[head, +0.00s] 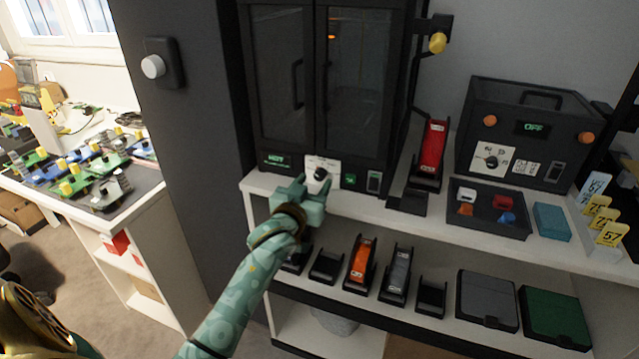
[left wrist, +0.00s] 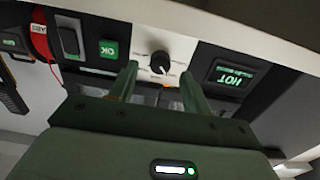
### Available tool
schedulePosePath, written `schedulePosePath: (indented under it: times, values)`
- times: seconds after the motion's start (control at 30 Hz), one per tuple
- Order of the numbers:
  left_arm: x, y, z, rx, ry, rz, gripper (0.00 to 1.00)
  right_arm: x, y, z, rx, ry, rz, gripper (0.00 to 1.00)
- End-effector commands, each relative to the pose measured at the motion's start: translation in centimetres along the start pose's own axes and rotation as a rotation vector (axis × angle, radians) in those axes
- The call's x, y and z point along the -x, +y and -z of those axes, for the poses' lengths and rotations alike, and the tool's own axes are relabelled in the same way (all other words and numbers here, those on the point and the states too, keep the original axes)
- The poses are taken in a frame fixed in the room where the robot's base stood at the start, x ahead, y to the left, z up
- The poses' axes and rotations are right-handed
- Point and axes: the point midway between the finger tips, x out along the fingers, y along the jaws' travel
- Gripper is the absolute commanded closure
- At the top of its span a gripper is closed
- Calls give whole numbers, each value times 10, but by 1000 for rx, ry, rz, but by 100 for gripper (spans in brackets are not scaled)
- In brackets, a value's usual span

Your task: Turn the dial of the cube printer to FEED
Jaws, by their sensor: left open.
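The tall black machine with two dark glass doors (head: 318,75) stands on the white shelf; I cannot read a name on it. Its black dial (head: 320,173) sits on a white plate low on its front, and shows in the left wrist view (left wrist: 160,62). The dial's labels are too small to read. A display (head: 277,160) beside it reads HOT; it is upside down in the left wrist view (left wrist: 232,78). My left gripper (head: 314,184) is open at the dial, its fingers on either side, seemingly not touching it (left wrist: 158,72). My right gripper is out of view.
A green OK button (left wrist: 108,48) and a rocker switch (left wrist: 69,40) sit beside the dial. Another black machine (head: 545,95) with a dial (head: 491,160) and an OFF display stands right. A tray of small coloured pieces (head: 470,222) lies before it. The lower shelf holds several holders and boxes.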

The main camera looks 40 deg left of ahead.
Motion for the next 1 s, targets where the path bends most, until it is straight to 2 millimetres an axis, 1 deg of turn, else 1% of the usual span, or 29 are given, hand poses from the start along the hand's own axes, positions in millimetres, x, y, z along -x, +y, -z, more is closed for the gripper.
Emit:
schedulePosePath:
  times: [0.03,0.1,0.2,0.3,0.53,0.57,0.6,0.67,0.7,0.73,1.0]
  values:
    - [-9,0,-3,-3,-1,1,52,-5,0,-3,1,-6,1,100]
    - [-19,0,-3,-3,-2,0,52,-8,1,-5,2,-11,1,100]
    - [-28,0,-2,-2,-1,0,52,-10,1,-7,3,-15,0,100]
    - [-32,0,0,-1,0,0,52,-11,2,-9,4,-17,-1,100]
    - [-32,0,0,-1,0,0,52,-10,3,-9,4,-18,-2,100]
    - [-32,0,0,-1,0,0,55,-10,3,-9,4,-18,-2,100]
    - [-32,0,0,-1,0,0,66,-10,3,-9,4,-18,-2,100]
    - [-32,0,0,-1,0,0,82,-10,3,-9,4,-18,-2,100]
    - [-32,0,0,-1,0,0,94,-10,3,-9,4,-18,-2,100]
    - [-32,0,0,-1,0,0,97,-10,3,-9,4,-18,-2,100]
    - [-32,0,1,-17,-1,0,96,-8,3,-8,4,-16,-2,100]
